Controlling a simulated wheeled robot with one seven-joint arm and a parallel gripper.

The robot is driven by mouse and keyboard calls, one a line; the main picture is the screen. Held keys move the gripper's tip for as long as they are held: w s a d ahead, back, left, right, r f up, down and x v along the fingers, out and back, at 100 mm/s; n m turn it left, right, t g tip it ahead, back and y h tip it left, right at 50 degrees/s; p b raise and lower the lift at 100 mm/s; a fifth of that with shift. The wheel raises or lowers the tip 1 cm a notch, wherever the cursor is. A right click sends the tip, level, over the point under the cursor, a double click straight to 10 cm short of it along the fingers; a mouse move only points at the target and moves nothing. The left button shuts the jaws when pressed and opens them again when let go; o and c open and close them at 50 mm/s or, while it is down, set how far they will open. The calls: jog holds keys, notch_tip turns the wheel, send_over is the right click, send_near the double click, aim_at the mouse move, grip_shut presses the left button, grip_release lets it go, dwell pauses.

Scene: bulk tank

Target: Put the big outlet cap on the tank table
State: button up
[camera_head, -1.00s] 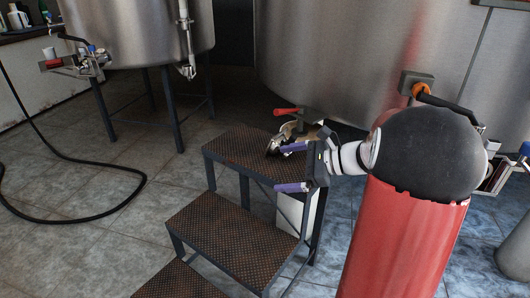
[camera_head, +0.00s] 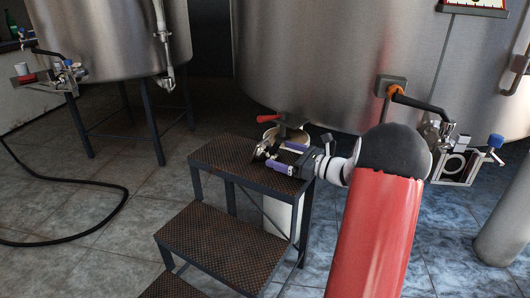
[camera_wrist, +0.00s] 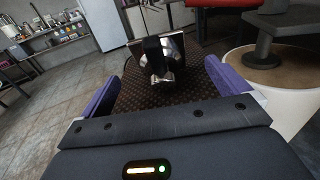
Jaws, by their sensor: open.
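A shiny metal piece with a dark part (camera_head: 262,147), which looks like the big outlet cap, rests on the top step of a dark step stool (camera_head: 210,240). In the wrist view the metal piece (camera_wrist: 175,48) stands on the brown tread ahead of my gripper, between the lines of its fingers. My gripper (camera_head: 276,155) is open, with two purple fingers low over the top step. In the wrist view my gripper (camera_wrist: 168,62) is empty, and I cannot tell whether it touches the piece. I cannot make out for sure which surface is the tank table.
A red-handled outlet valve (camera_head: 272,119) hangs from the large tank (camera_head: 310,60), just behind the stool. A pale bucket (camera_wrist: 285,75) stands below it, close to my right finger. A counter with bottles (camera_wrist: 60,40) is far left. A hose (camera_head: 95,232) lies on the floor.

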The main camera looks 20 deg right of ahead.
aim_at(268, 152)
jog(key=x, duration=0.5)
jog(key=shift+w+a, duration=0.2)
jog(key=shift+w, duration=0.1)
jog(key=shift+r, duration=0.1)
jog(key=c, duration=1.4)
